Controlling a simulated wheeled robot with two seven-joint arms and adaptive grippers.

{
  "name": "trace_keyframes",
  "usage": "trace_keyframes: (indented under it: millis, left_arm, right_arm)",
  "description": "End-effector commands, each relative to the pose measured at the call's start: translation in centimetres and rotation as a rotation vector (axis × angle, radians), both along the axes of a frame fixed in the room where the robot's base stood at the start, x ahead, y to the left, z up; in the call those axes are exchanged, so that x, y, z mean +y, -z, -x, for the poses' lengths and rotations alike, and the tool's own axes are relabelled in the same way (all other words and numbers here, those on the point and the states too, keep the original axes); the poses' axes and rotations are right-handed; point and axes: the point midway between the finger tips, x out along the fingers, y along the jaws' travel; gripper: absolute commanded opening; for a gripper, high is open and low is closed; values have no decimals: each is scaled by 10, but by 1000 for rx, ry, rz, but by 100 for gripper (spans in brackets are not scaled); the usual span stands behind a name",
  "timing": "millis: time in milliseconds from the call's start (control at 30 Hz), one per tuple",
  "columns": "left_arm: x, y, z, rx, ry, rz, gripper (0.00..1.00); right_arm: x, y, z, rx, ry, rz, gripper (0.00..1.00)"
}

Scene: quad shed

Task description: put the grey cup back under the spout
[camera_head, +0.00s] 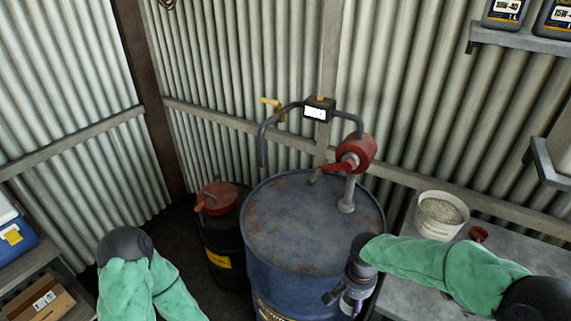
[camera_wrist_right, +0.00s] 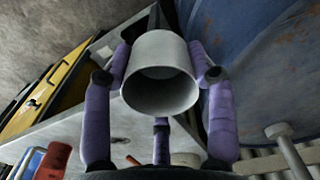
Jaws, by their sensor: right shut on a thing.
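The grey cup (camera_wrist_right: 160,72) is between the fingers of my right gripper (camera_wrist_right: 160,80), its round mouth facing the wrist camera. The fingers are shut on its sides. In the head view my right gripper (camera_head: 346,298) is low in front of the blue drum's right side, and the cup is mostly hidden by it. The curved spout (camera_head: 262,150) hangs from the pump line at the upper left of the blue drum, well apart from the gripper. My left arm shows at the lower left; its gripper is out of view.
The blue drum (camera_head: 300,225) carries a red pump (camera_head: 356,150) and a meter (camera_head: 319,109). A dark drum with a red top (camera_head: 217,197) stands to its left. A white bucket (camera_head: 440,214) and a small reddish-brown cup (camera_head: 479,233) stand on the right bench.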

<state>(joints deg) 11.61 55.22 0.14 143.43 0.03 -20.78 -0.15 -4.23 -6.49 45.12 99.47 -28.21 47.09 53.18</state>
Motion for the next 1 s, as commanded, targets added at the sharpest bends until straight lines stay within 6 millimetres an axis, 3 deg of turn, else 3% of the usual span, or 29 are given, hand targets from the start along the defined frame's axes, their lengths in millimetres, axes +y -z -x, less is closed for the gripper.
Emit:
trace_keyframes:
  millis: [200,400,1000]
  left_arm:
    - [0,8,0,0,0,0,0]
    - [0,11,0,0,0,0,0]
    - [0,11,0,0,0,0,0]
  right_arm:
    - [0,36,-28,3,-304,-2,25]
    - [1,53,-41,2,-463,-4,25]
    - [1,56,-44,1,-500,-4,25]
